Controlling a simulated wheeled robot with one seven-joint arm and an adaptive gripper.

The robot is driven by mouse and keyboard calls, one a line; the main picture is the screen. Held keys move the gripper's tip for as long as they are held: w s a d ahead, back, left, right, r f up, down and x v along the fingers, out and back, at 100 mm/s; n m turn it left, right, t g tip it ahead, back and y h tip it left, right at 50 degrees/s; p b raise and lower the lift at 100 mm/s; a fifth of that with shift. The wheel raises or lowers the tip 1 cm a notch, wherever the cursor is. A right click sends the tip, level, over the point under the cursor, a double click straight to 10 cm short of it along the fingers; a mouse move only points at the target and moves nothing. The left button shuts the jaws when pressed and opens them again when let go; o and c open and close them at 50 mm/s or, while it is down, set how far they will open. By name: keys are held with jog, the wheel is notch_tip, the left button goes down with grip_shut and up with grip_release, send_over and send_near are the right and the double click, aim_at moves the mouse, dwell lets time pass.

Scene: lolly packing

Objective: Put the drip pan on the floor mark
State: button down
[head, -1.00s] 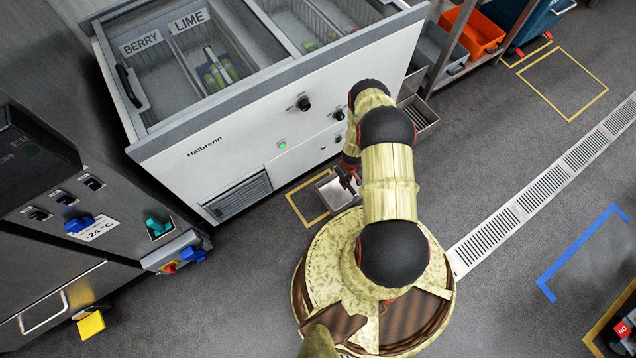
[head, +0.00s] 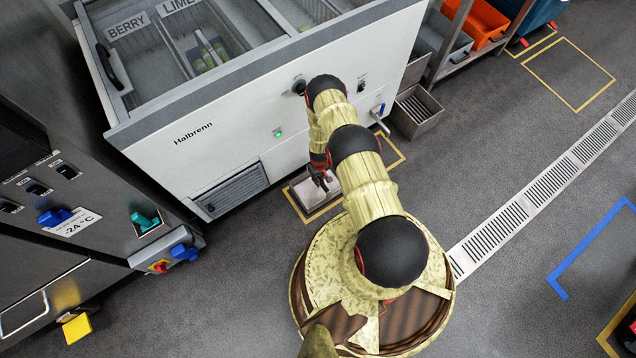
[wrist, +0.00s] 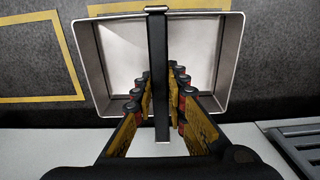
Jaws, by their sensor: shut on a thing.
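The drip pan (head: 308,192) is a shallow grey metal tray in front of the white freezer. In the wrist view the pan (wrist: 112,60) has a dark bar handle (wrist: 158,50) across its middle. My gripper (wrist: 160,95) is shut on this handle; it also shows above the pan in the head view (head: 322,180). A yellow tape floor mark (head: 294,207) shows along the pan's left and front sides, and tape (wrist: 110,9) runs past its far rim. I cannot tell whether the pan touches the floor. My arm hides part of the pan's surroundings.
A second taped outline (wrist: 70,55) lies beside the pan; its corner shows right of my arm (head: 402,158). The freezer front (head: 235,140) stands close behind the pan. A metal bin (head: 420,118) stands farther right. Grey floor (head: 235,265) is clear at front left.

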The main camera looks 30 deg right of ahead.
jog(key=shift+w+a+f, duration=0.15)
jog(key=shift+f, duration=0.15)
notch_tip(320, 180, down, 3)
jog(key=shift+f+b, duration=0.1)
jog(key=shift+b, duration=0.95)
jog(key=shift+w, duration=0.1)
jog(key=c, duration=1.8)
grip_release()
notch_tip(320, 180, up, 12)
jog(key=p, duration=0.6)
